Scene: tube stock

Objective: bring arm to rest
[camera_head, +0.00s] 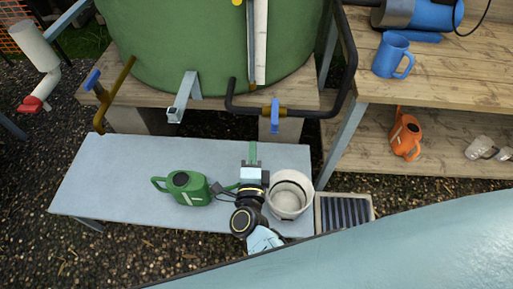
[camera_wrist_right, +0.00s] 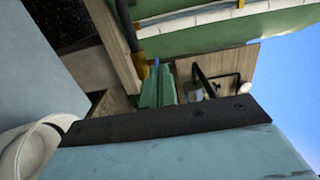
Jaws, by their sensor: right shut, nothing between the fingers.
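My right gripper (camera_head: 253,150) is over the grey bench (camera_head: 115,170), between a green watering can (camera_head: 187,193) on its left and a white bucket (camera_head: 290,196) on its right. Its fingers point away toward the big green tank (camera_head: 205,45). In the right wrist view its green fingers (camera_wrist_right: 158,90) are together with nothing between them. The bucket's rim also shows at the lower left of that view (camera_wrist_right: 35,143). The watering can's spout runs behind my wrist. My left gripper is in neither view.
Taps with blue handles (camera_head: 275,115) stick out below the tank. A wooden table (camera_head: 440,80) on the right holds a blue mug (camera_head: 393,57); an orange watering can (camera_head: 404,135) is on its lower shelf. A slatted grate (camera_head: 345,211) lies beside the bucket. The bench's left part is clear.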

